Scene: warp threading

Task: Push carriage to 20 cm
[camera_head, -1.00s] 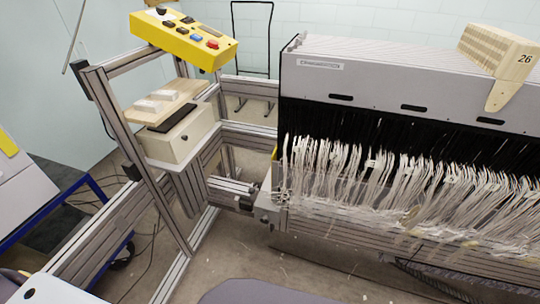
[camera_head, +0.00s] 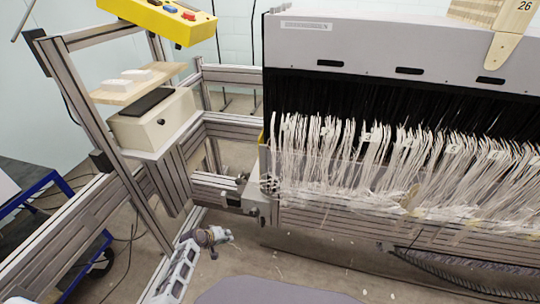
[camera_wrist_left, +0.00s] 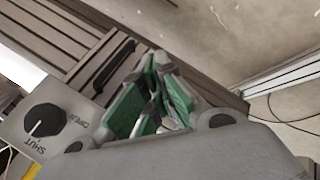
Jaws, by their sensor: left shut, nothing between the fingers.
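My left gripper (camera_head: 217,238) is at the bottom left in the head view, with its arm coming up from the lower edge. It is shut and empty, below and left of a grey metal block (camera_head: 262,205) at the left end of the thread rail. I cannot tell for sure whether this block is the carriage. A gap shows between gripper and block. In the left wrist view the green finger pads (camera_wrist_left: 152,98) are close together, in front of aluminium profiles. A grey box with a black knob (camera_wrist_left: 45,120) marked OPEN and SHUT is at the left there.
White threads (camera_head: 370,165) hang under a long grey housing (camera_head: 380,45). A wooden piece marked 26 (camera_head: 497,50) is on the housing at top right. An aluminium frame (camera_head: 85,115) carries a cream box (camera_head: 152,120) and a yellow button panel (camera_head: 165,18).

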